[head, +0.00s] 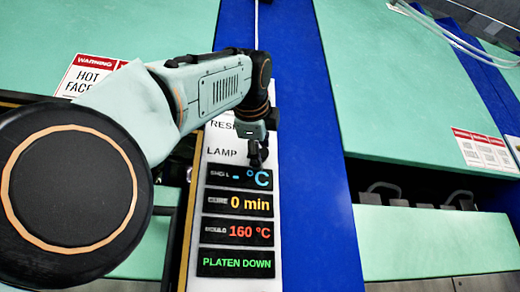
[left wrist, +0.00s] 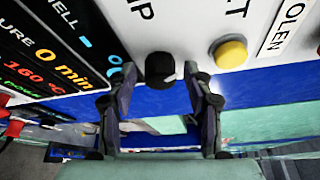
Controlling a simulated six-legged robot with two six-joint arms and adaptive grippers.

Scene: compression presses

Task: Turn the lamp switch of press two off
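The lamp switch (left wrist: 158,68) is a black round knob with a pale mark on its right side, on the white panel under a partly cut-off label ending in "MP". My left gripper (left wrist: 160,74) is open, its two dark fingers on either side of the knob, with a visible gap on each side. In the head view my left gripper (head: 258,155) is in front of the panel (head: 218,133) beside the word LAMP and hides the knob. My right gripper is in neither view.
A yellow button (left wrist: 230,52) sits right of the knob in the wrist view. Below LAMP in the head view are displays, including a green "PLATEN DOWN" one (head: 236,263). A blue column (head: 315,190) flanks the panel; another green press (head: 405,90) stands right.

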